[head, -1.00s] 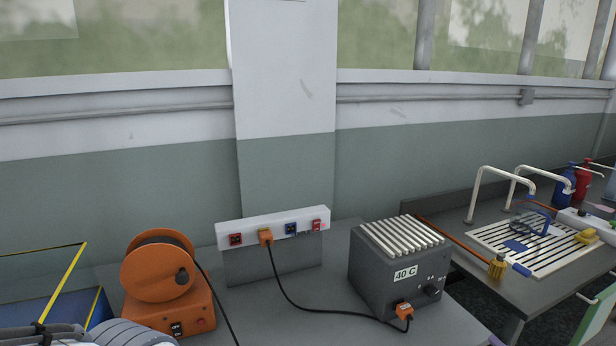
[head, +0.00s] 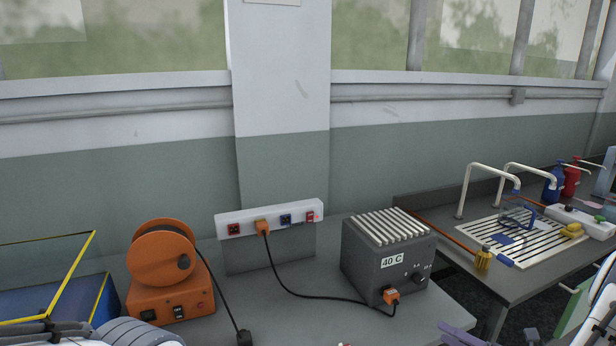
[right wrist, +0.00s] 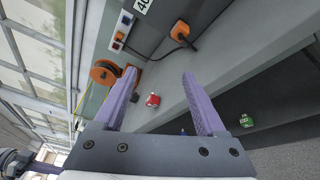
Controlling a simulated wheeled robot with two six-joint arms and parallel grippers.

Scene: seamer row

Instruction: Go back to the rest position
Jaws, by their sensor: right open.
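My right gripper (head: 458,333) shows only in part at the lower edge of the head view, in front of the bench. In the right wrist view its two purple fingers (right wrist: 160,75) stand wide apart with nothing between them. A part of my left arm shows at the bottom left of the head view; its jaws cannot be made out. The grey box marked 40 C (head: 388,262) stands on the bench, its orange plug (head: 391,296) in its front. A black cable runs from it to the white socket strip (head: 270,220).
An orange cable reel (head: 165,270) stands left on the bench (head: 290,325), a blue yellow-edged tray (head: 45,300) beside it. A slatted drainer (head: 515,240) and bottles (head: 553,183) stand at right. The wrist view shows a red object (right wrist: 152,100) and a green one (right wrist: 246,120).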

